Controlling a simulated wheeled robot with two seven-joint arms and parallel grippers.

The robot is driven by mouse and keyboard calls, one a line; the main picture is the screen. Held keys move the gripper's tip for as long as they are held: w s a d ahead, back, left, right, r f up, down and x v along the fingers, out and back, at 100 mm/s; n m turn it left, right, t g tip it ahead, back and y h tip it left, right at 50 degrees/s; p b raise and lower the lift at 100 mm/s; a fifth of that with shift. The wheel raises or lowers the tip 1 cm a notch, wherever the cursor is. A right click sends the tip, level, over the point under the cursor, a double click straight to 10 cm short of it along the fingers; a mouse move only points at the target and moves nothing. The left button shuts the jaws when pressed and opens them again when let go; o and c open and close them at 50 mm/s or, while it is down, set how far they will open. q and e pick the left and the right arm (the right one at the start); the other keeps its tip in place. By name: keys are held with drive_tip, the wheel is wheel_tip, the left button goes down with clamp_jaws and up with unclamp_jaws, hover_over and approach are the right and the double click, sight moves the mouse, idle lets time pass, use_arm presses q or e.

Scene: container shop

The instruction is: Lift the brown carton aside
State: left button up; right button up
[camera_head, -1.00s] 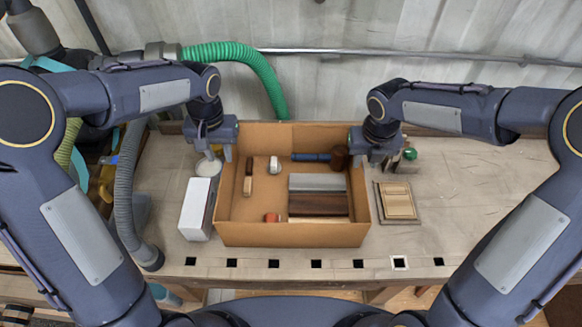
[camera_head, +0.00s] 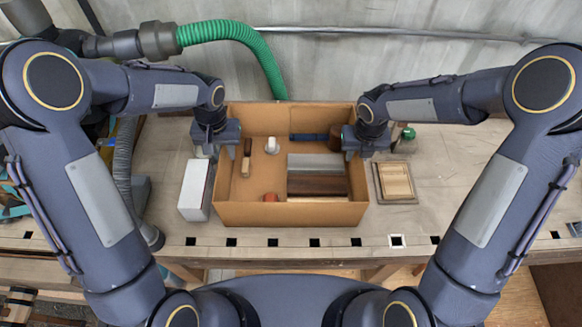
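The brown carton (camera_head: 290,214) is an open-topped box standing upright on the workbench, with several items inside. My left gripper (camera_head: 218,150) is at the carton's left wall, near the back corner. Its fingers point down and look spread, one on each side of the wall. My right gripper (camera_head: 362,152) is at the right wall, near the back, also pointing down with its fingers seemingly apart across the wall. The arm wrists partly hide both contact areas, so I cannot tell whether the fingers touch the cardboard.
A white box (camera_head: 194,191) stands close to the carton's left side. A wooden block on a tray (camera_head: 396,182) lies close to its right. A green knob (camera_head: 408,133) is behind that. The workbench (camera_head: 470,190) is clear further right. A green hose (camera_head: 250,42) arches behind.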

use_arm(q)
drive_tip(key=shift+f, duration=0.2)
use_arm(e)
drive_tip(key=shift+f, duration=0.15)
use_arm(q)
clamp_jaws()
use_arm(e)
clamp_jaws()
use_arm(q)
drive_tip(key=shift+r, duration=0.15)
